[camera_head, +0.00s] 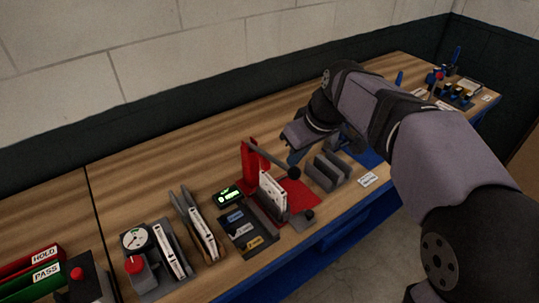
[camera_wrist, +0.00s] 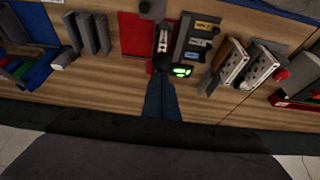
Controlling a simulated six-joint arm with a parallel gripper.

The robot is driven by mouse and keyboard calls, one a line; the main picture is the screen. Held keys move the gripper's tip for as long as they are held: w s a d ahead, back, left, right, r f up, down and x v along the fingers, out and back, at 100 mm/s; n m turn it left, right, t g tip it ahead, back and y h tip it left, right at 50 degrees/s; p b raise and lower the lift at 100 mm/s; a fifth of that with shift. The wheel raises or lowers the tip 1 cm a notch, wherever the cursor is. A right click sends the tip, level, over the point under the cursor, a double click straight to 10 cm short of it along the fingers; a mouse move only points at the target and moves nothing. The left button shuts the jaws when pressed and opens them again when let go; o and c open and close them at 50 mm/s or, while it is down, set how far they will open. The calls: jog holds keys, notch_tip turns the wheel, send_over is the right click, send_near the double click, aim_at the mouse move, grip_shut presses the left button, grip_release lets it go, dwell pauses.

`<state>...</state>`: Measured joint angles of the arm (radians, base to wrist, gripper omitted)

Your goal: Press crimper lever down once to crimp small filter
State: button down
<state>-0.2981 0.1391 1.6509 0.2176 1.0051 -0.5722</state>
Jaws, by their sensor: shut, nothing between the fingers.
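The crimper (camera_head: 250,158) is a red upright on a red base. Its dark lever (camera_head: 268,158) slopes down to the right and ends in a black round knob (camera_head: 294,173). A white small filter (camera_head: 271,192) stands upright in a grey holder on the base, below the lever. My gripper (camera_head: 293,157) is shut and empty, its blue fingers pointing down close to the lever near the knob. In the wrist view the shut fingers (camera_wrist: 161,80) reach up to the dark knob (camera_wrist: 163,62); I cannot tell whether they touch it.
A small green-lit display (camera_head: 228,195) sits left of the crimper. A labelled dark tray (camera_head: 240,240) is in front of it. Grey slotted racks (camera_head: 328,173) stand to the right. More filter fixtures and red and green HOLD and PASS bins (camera_head: 35,272) are further left.

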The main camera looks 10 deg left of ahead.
aim_at(296, 171)
jog(key=shift+s+d+f+b, duration=0.1)
jog(key=shift+f+b, duration=0.9)
jog(key=shift+f, duration=0.3)
jog(key=shift+s+f+b, duration=0.1)
jog(key=shift+f+b, duration=0.85)
jog(key=shift+f, duration=0.3)
jog(key=shift+r, duration=0.15)
jog(key=shift+r+p, duration=4.35)
jog(key=shift+r, duration=0.6)
jog(key=shift+w, duration=0.1)
jog(key=s+d+f+m+g+h, duration=0.3)
jog(key=s+d+f+m, duration=0.6)
jog(key=s+d+f, duration=0.9)
jog(key=s+f, duration=0.1)
jog(key=s, duration=0.2)
